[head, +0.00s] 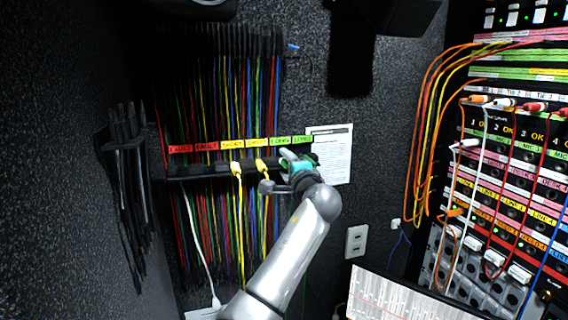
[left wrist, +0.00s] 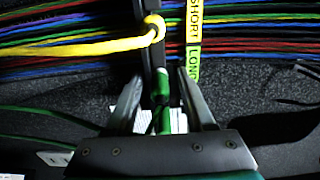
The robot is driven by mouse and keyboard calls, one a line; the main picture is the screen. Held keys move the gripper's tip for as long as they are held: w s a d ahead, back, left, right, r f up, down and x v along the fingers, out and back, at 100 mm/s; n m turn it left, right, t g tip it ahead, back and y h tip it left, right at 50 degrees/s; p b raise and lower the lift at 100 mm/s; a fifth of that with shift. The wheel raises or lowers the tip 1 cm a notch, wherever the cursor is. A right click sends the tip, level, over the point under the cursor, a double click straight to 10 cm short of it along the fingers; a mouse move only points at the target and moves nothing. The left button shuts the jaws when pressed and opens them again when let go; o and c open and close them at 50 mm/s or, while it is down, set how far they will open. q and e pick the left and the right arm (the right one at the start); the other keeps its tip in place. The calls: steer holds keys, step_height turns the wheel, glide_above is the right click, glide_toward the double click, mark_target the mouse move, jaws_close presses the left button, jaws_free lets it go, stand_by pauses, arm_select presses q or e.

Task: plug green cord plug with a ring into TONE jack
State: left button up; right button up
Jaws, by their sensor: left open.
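The green cord plug (left wrist: 162,84) shows in the left wrist view, at the dark hanger rail (left wrist: 147,60), with a pale band near its upper end. A second green length shows just below it, and I cannot tell whether it is the same plug. My left gripper (left wrist: 161,88) is open, with one finger on each side of the green plug and gaps between. In the head view my left gripper (head: 291,160) is at the right end of the rail (head: 215,172), below the green labels, and hides the plug. The TONE jack's label is not readable. My right gripper is not in view.
Yellow plugs (head: 262,166) hang on the rail left of my gripper, above many cords. A paper sheet (head: 335,150) is on the wall just behind. The jack panel (head: 500,180), with several plugged cords, stands at the right. A tilted screen (head: 400,300) is low in front.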

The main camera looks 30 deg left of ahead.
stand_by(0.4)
arm_select(q)
steer(key=shift+r, duration=0.1)
steer(key=c, duration=0.8)
steer(key=shift+r, duration=0.1)
jaws_close()
steer(key=shift+r, duration=0.25)
steer(key=o, duration=0.6)
jaws_free()
steer(key=o, duration=0.9)
steer(key=shift+f, duration=0.4)
steer(key=shift+o, duration=0.2)
